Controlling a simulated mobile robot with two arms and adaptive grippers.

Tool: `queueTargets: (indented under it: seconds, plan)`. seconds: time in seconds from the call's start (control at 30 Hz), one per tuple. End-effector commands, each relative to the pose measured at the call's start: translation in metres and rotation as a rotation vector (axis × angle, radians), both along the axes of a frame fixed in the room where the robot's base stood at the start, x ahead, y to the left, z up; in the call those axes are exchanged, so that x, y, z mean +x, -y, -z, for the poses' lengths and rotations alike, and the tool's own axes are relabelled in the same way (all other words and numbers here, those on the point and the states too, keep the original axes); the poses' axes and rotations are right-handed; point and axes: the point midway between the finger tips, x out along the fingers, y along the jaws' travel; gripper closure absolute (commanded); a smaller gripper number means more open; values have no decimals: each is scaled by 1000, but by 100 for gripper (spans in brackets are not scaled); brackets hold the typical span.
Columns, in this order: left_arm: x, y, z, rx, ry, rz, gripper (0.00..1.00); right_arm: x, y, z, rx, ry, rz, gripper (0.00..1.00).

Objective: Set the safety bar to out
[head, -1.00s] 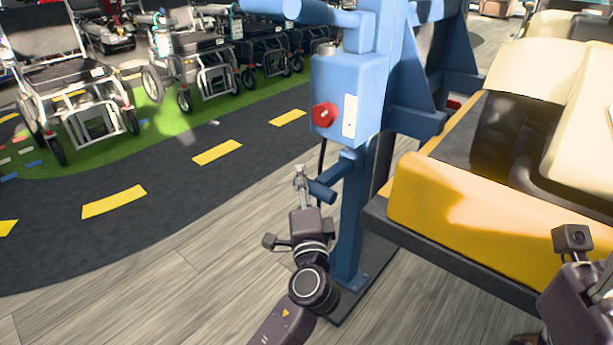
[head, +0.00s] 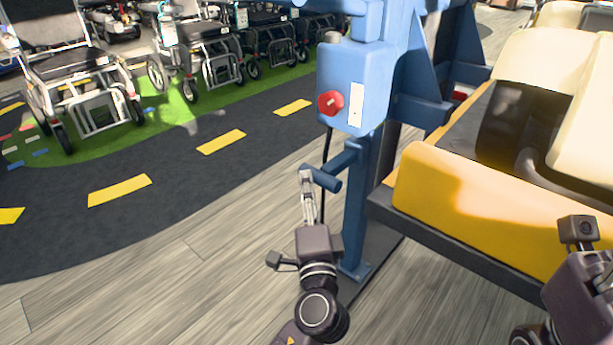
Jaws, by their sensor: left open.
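A blue post (head: 357,215) carries a short blue bar (head: 345,160) that ends in a cylindrical blue grip (head: 327,180). I take this as the safety bar, though no label on it can be read. My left gripper (head: 307,175) is open, its slim fingers pointing up just left of the grip. I cannot tell whether they touch it. Above is a blue box (head: 345,65) with a red knob (head: 331,103) and a blank-looking white plate (head: 356,105). My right gripper (head: 603,268) is partly cut off at the right edge.
A yellow-and-black vehicle (head: 480,205) with cream seats stands right of the post. Several wheelchairs (head: 95,90) stand on green flooring at upper left, beyond a dark road strip with yellow dashes. The wood-look floor (head: 170,285) at lower left is clear.

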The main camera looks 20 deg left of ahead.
Motion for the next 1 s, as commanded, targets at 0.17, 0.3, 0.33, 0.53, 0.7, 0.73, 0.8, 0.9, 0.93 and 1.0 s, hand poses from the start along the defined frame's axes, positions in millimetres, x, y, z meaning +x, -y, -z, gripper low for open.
queueTargets:
  seconds: [0.17, 0.3, 0.33, 0.53, 0.7, 0.73, 0.8, 0.9, 0.93, 1.0]
  plan:
    - [-32, 15, 6, -3, -3, 1, 60, 0, 0, 0, 0, 0, 0, 60]
    - [-47, 22, 8, 0, -2, -1, 60, 0, 0, 0, 0, 0, 0, 60]
    - [-49, 23, 8, -1, -2, -1, 60, 0, 0, 0, 0, 0, 0, 60]
    - [-54, 25, 8, -1, 0, -1, 60, 0, 0, 0, 0, 0, 0, 60]
    - [-54, 25, 8, -1, 0, -1, 60, 0, 0, 0, 0, 0, 0, 60]
    - [-54, 25, 8, 0, 0, -1, 60, 0, 0, 0, 0, 0, 0, 60]
    - [-54, 25, 8, 0, 0, -1, 60, 0, 0, 0, 0, 1, 0, 60]
    - [-54, 25, 8, 0, 0, -1, 60, 0, 0, 0, 0, 0, 0, 60]
    - [-54, 25, 8, -1, -1, -1, 60, 0, 0, 0, 0, 0, 0, 60]
    - [-54, 25, 9, -1, -1, -1, 60, 0, 0, 0, 0, 0, 0, 60]
